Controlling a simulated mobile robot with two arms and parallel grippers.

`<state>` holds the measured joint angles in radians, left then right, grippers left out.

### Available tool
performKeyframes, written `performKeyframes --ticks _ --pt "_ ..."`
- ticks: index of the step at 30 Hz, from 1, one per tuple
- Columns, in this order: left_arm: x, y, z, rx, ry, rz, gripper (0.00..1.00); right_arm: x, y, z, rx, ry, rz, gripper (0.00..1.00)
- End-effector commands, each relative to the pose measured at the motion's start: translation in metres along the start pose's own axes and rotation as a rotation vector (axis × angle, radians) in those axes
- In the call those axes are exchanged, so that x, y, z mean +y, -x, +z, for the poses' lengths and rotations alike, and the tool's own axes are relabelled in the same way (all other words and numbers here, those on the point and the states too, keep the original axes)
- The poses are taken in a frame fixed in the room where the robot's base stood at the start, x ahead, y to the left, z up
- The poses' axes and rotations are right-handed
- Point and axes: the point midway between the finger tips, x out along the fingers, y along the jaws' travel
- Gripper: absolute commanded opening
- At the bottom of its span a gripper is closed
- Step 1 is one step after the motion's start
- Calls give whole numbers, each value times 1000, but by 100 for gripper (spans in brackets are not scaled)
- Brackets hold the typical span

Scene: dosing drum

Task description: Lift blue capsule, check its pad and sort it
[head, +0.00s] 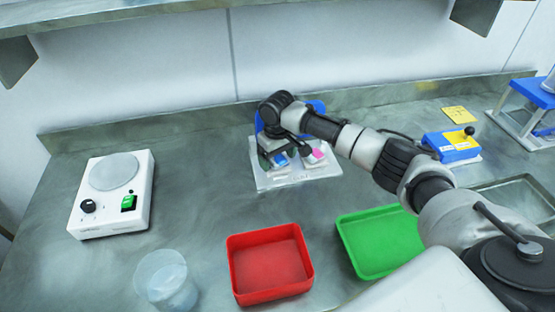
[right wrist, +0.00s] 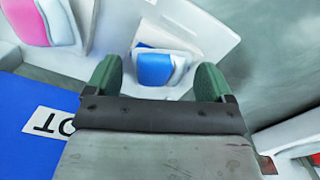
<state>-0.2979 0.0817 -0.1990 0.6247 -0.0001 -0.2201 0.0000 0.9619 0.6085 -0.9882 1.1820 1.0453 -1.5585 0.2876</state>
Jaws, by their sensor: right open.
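The blue capsule (right wrist: 155,69) sits in a white holder, and in the right wrist view it lies between the two green fingertips of my right gripper (right wrist: 155,78). The fingers are apart, one on each side of it, and I cannot tell whether they touch it. In the head view the blue capsule (head: 281,160) shows partly under my right gripper (head: 277,160). A pink capsule (head: 317,155) sits in the holder to its right; it also shows in the right wrist view (right wrist: 28,20). The capsule's pad cannot be made out. My left gripper is not in view.
A red tray (head: 271,290) and a green tray (head: 372,268) stand in front, both empty. A clear cup (head: 168,284) stands left of the red tray. A white device (head: 137,200) with a round plate is at left. A blue and yellow device (head: 452,146) stands at right.

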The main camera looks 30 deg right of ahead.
Motion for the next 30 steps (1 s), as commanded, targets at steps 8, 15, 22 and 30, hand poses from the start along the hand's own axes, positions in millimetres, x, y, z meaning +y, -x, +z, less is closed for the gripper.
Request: performKeyframes --ticks 8,15,22,30 --pt "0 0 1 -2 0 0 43 0 -4 0 0 0 1 83" --pt "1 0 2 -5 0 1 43 0 -3 0 1 0 1 46" --pt "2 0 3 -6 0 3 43 0 -3 0 1 0 1 30" --pt "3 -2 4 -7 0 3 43 0 5 -1 3 0 0 30"
